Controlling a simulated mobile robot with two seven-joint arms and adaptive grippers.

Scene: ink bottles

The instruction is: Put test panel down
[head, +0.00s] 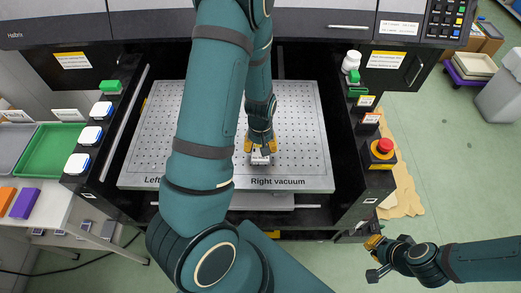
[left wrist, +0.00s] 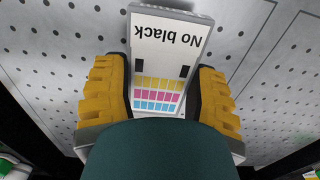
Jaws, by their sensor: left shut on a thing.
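The test panel (left wrist: 172,60) is a white plate marked "No black" with rows of yellow, pink and blue patches. In the left wrist view it lies between the two yellow fingers of my left gripper (left wrist: 165,95), which is shut on it. In the head view my left gripper (head: 260,144) is over the right half of the perforated vacuum table (head: 297,120), and a small part of the panel (head: 260,160) shows under its fingertips. I cannot tell whether the panel touches the table. My right gripper (head: 374,256) is empty, its fingers apart, beyond the machine's front right corner.
My left arm hides the middle of the table and part of the "Left" label. The "Right vacuum" label (head: 278,182) is on the front edge. A red stop button (head: 383,147) and a white bottle (head: 351,62) stand on the right rail. Several white-topped blocks (head: 90,136) line the left rail.

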